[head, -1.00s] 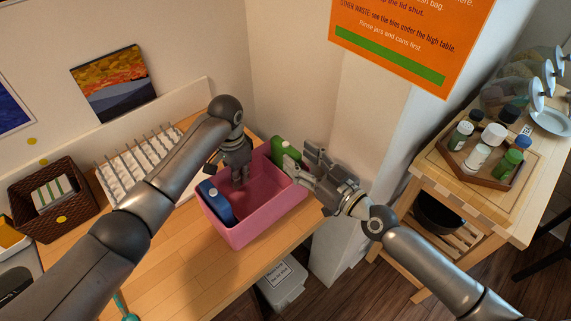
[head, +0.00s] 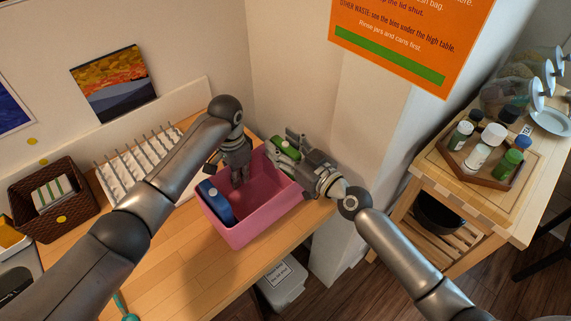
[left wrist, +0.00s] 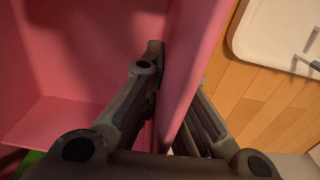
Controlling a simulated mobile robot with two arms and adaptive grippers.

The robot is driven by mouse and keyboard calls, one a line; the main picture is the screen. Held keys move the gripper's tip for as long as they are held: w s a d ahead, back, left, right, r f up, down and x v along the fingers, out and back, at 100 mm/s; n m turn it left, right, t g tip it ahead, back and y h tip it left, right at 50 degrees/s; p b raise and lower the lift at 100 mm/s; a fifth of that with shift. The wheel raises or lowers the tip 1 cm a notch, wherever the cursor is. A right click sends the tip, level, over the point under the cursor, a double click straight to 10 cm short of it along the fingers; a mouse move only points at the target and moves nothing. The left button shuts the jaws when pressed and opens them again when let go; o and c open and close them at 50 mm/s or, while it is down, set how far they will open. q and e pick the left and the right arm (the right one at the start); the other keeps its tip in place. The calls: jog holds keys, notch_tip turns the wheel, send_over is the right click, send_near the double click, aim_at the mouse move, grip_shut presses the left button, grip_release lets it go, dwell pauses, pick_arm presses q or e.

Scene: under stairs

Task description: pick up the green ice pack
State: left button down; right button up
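The green ice pack (head: 288,147) stands at the far right corner of the pink bin (head: 266,221). Its lower part is hidden. My right gripper (head: 284,141) is over it, with one finger on each side of the pack. I cannot tell whether the fingers press on it. My left gripper (head: 238,177) is at the bin's far left wall. In the left wrist view its fingers (left wrist: 172,75) straddle the pink wall, one inside and one outside, and appear shut on it. A bit of green (left wrist: 28,160) shows at that view's lower left.
A blue ice pack (head: 215,202) stands in the bin's left side. A white rack (head: 140,164) and a brown basket (head: 48,205) are to the left. The wall is close behind the bin. The wooden tabletop (head: 185,262) in front is mostly clear.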

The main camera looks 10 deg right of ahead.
grip_shut()
jog(key=shift+r, duration=0.15)
notch_tip(320, 180, up, 18)
dwell(0.8)
pick_arm(q)
jog(key=c, duration=1.6)
grip_release()
jog(key=shift+o, duration=0.2)
